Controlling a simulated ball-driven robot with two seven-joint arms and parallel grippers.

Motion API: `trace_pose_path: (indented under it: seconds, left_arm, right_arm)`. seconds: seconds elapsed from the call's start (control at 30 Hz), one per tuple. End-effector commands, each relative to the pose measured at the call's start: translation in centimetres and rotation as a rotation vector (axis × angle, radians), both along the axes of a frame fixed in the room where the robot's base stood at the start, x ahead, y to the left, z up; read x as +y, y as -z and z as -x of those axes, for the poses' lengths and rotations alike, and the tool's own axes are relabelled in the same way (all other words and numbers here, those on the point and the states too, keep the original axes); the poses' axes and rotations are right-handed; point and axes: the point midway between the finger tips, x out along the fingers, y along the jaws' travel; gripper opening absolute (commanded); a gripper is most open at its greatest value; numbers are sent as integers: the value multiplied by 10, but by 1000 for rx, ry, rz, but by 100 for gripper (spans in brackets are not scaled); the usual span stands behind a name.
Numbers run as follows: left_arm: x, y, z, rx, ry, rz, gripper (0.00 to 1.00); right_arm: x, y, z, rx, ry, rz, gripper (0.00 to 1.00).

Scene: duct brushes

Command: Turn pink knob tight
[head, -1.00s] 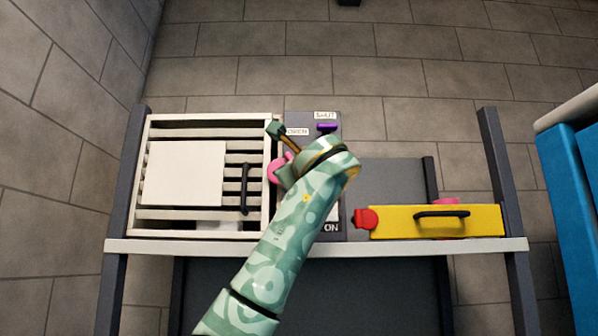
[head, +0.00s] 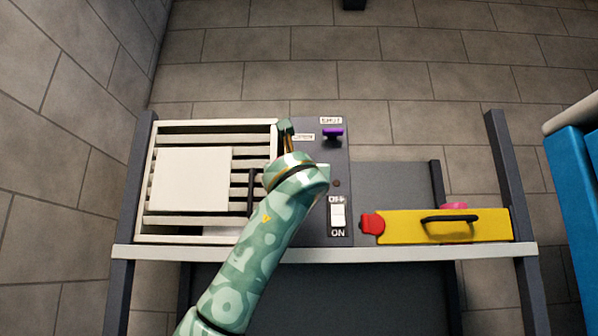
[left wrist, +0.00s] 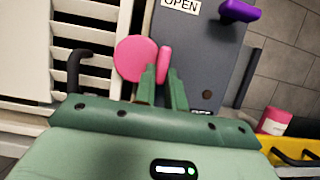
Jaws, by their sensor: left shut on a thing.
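The pink knob (left wrist: 135,58) shows in the left wrist view as a round disc with a narrow pink bar beside it, in front of the grey panel (left wrist: 205,50). My left gripper (left wrist: 163,76) has its two green fingers on either side of the narrow bar and is shut on the knob. In the head view my left arm (head: 250,235) reaches up over the panel's left edge and hides the knob and the fingertips. My right gripper is in neither view.
A white slatted door (head: 195,239) with a black handle stands left of the panel. A purple handle (head: 333,134) and a white OFF/ON switch (head: 338,216) are on the panel. A yellow box (head: 400,226) with a red end lies at right, a pink cylinder (head: 455,206) behind it.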

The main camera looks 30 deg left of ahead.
Motion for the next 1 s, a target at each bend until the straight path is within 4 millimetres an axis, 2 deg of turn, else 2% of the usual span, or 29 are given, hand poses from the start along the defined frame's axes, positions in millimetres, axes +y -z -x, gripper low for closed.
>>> trace_pose_path:
  seconds: [0.43,0.47,0.5,0.53,0.87,1.0]
  left_arm:
    - [0,5,-3,17,-3,-9,0]
    - [0,5,-3,17,-3,-9,20]
    - [0,4,-3,16,-2,-8,32]
    - [0,4,-3,14,-2,-8,34]
    - [-2,4,2,8,-1,-8,34]
    - [-12,15,17,8,1,-8,34]
  right_arm:
    - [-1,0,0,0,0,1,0]
    - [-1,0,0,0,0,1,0]
    - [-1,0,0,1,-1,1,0]
    - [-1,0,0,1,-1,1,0]
    - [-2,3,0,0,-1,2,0]
    - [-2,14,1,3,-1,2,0]
